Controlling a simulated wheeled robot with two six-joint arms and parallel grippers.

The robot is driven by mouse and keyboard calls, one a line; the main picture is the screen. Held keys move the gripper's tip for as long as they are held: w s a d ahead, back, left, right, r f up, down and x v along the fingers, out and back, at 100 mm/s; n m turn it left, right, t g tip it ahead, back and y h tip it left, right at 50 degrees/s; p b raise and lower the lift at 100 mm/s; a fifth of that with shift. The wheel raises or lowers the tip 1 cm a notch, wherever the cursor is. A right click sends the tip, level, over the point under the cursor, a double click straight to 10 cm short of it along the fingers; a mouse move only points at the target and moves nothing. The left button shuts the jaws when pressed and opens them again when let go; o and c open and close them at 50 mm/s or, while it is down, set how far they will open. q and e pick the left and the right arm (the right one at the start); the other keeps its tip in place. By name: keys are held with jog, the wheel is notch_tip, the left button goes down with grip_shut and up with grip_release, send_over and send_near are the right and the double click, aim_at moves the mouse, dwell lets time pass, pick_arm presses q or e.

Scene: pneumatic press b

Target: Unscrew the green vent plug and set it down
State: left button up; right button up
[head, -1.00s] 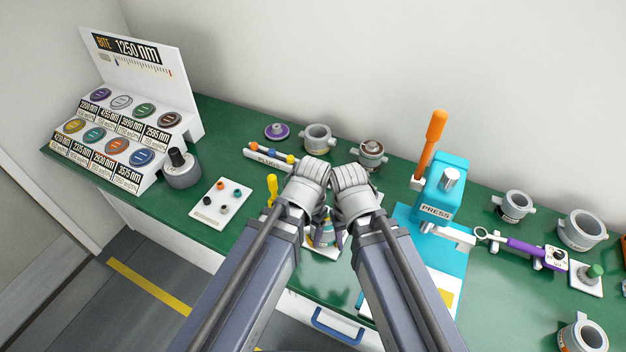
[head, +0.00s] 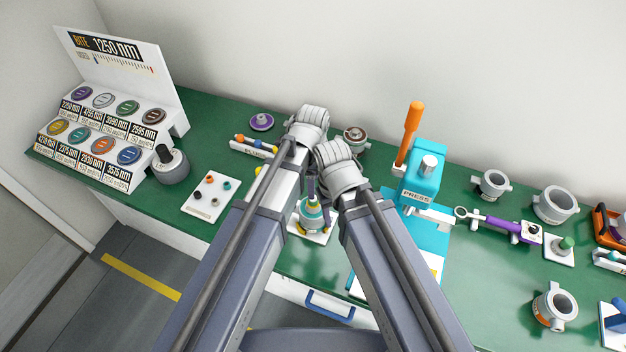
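A small teal-green fixture (head: 313,218) with a yellow and orange marking stands on a white plate at the bench's front middle. My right gripper (head: 318,192) points down just above it; its fingers are partly hidden by my wrists, and I cannot tell whether they touch its top. My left wrist (head: 308,124) is farther back, near the plug rack, and hides its own fingers. A green knob (head: 566,243) stands upright on a white plate at the right. I cannot tell which green part is the vent plug.
A teal press (head: 425,172) with an orange lever stands right of my arms. A white plate with small plugs (head: 211,197) and a plug rack (head: 253,146) lie to the left. Grey collars (head: 555,204) and a purple-handled tool (head: 505,226) lie to the right.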

aim_at(313, 202)
pick_arm(q)
notch_tip(313, 202, down, 8)
jog(key=b, duration=0.7)
jog(key=shift+r, duration=0.25)
grip_shut()
jog(key=n, duration=1.2)
jog(key=shift+s, duration=0.1)
